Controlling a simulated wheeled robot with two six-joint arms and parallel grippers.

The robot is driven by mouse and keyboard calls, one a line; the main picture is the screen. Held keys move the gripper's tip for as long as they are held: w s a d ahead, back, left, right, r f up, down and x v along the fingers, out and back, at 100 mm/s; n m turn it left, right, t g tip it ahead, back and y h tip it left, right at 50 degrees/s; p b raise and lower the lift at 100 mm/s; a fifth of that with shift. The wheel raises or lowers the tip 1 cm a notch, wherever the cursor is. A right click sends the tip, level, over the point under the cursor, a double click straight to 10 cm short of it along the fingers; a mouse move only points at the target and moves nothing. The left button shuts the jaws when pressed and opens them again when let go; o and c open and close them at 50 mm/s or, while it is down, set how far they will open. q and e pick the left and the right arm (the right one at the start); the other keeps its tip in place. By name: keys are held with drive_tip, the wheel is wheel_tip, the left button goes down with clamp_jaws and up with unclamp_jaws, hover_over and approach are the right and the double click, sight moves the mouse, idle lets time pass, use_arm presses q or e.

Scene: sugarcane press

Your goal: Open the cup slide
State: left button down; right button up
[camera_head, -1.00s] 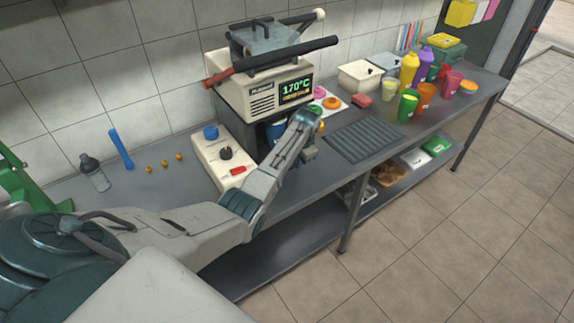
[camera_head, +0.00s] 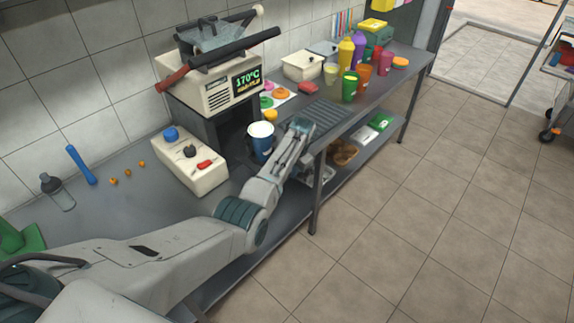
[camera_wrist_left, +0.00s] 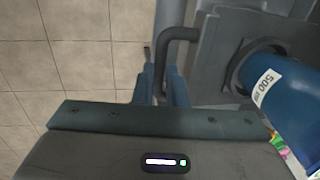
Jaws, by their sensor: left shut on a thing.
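The cup slide shows in the left wrist view as a grey plate (camera_wrist_left: 212,70) with a dark bent bar handle (camera_wrist_left: 168,45). My left gripper (camera_wrist_left: 161,85) is shut on the handle, its blue fingers on either side of the bar. A blue cup (camera_head: 261,146) with a pale rim stands at the slide, out in front of the dark opening of the press (camera_head: 212,92). Its side and a white "500" label show in the left wrist view (camera_wrist_left: 285,92). In the head view my left forearm hides the handle and my fingertips. My right gripper is not in view.
A cream control box (camera_head: 190,165) with coloured knobs stands left of the cup. A dark ridged mat (camera_head: 328,115) lies to the right, with several coloured cups and bottles behind. The floor (camera_head: 400,215) before the table is clear.

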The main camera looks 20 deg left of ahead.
use_arm(q)
drive_tip(key=c, duration=1.5)
unclamp_jaws()
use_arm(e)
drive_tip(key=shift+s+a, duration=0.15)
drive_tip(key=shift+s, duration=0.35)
use_arm(q)
drive_tip(key=shift+r, duration=0.15)
drive_tip(key=r, duration=0.3)
drive_tip(key=d+r+b, duration=0.1)
drive_tip(key=r, duration=0.3)
drive_tip(key=r+b, duration=0.1)
drive_tip(key=r, duration=0.2)
drive_tip(key=shift+s+d+r, duration=0.2)
drive_tip(key=shift+s+d, duration=0.1)
drive_tip(key=shift+d, duration=0.1)
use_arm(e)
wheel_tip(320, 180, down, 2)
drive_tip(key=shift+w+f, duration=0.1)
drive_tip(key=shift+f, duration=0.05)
